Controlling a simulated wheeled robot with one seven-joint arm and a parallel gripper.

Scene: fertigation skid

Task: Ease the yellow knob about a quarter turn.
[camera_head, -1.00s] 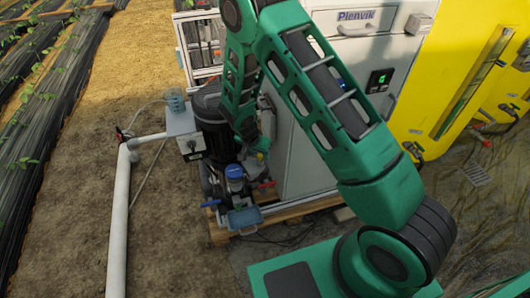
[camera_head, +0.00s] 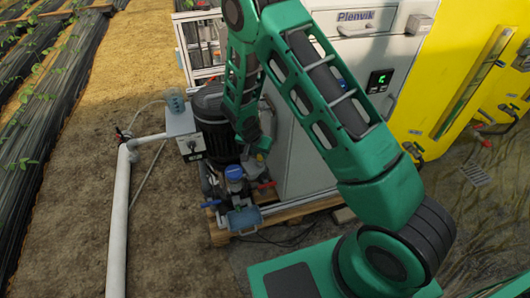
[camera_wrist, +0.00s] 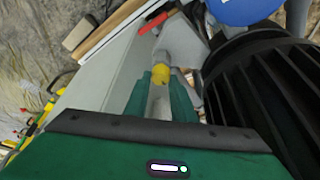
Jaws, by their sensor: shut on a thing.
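The yellow knob (camera_wrist: 161,75) shows in the wrist view between the two green fingertips of my gripper (camera_wrist: 160,80). My gripper is shut on the knob, with one finger on each side of it. A grey fitting lies just beyond the knob. In the head view my gripper (camera_head: 256,153) reaches down between the black motor and the grey cabinet. The knob is mostly hidden there, so its turn angle cannot be read.
The black ribbed motor (camera_wrist: 265,85) stands close on the right in the wrist view; the cabinet (camera_head: 305,150) is close on the other side. A red-handled valve (camera_head: 266,184), a blue cap (camera_head: 234,172) and a wooden pallet (camera_head: 290,208) are nearby.

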